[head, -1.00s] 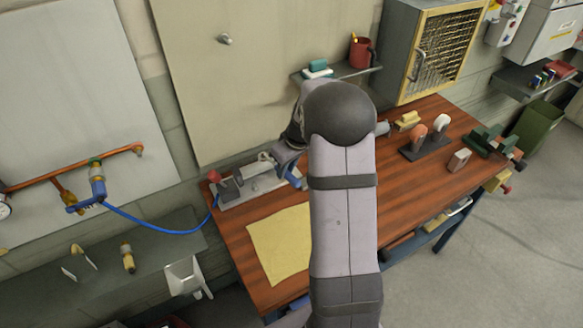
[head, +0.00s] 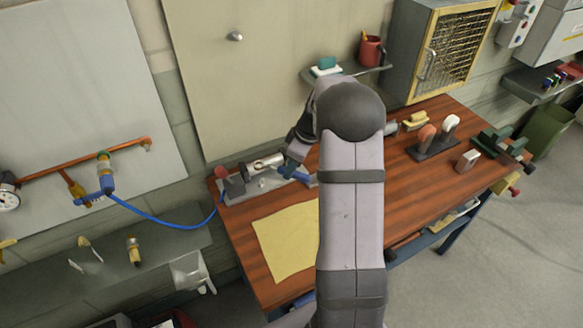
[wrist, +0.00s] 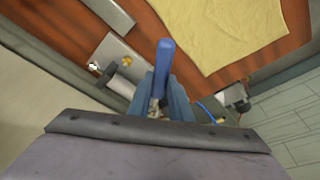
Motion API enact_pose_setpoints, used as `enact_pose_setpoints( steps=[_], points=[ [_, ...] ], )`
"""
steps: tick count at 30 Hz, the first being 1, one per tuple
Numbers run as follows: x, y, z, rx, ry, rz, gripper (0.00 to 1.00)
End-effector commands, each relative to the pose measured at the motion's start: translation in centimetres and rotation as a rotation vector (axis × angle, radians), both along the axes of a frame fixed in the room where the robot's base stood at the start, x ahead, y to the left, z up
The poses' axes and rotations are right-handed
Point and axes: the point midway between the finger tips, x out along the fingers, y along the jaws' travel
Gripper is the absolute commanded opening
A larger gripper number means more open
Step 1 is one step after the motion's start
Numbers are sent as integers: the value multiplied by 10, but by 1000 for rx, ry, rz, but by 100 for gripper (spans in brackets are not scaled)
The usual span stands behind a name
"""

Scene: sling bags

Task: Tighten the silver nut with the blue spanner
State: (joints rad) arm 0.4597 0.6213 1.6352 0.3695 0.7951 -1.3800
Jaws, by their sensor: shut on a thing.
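My gripper (head: 292,166) is at the right end of a metal fixture (head: 232,198) at the back left of the bench. It is shut on the blue spanner (wrist: 165,58), whose blue handle sticks out beyond the fingers in the wrist view. A small blue part of the spanner (head: 304,179) also shows in the head view. A silver cylinder (head: 262,164) lies along the fixture, left of my gripper. I cannot make out the silver nut for certain, nor whether the spanner's head touches it; the fingers hide that end.
A yellow cloth (head: 284,240) lies in front of the fixture. A blue hose (head: 160,221) runs to the fixture's left end. A stand with two rounded handles (head: 434,148) and a green vise (head: 500,143) are to the right. A wall shelf (head: 345,72) hangs behind.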

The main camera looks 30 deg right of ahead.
Motion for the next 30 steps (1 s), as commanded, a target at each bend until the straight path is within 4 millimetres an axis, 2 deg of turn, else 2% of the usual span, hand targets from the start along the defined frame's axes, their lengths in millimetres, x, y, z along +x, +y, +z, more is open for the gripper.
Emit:
enact_pose_setpoints(
  steps=[5, 24, 30],
  points=[
    [0, 0, -1, 0, -4, -1, 0],
    [0, 0, -48, 0, -2, 0, 0],
    [0, 0, -55, 0, -2, 0, 0]
  ],
)
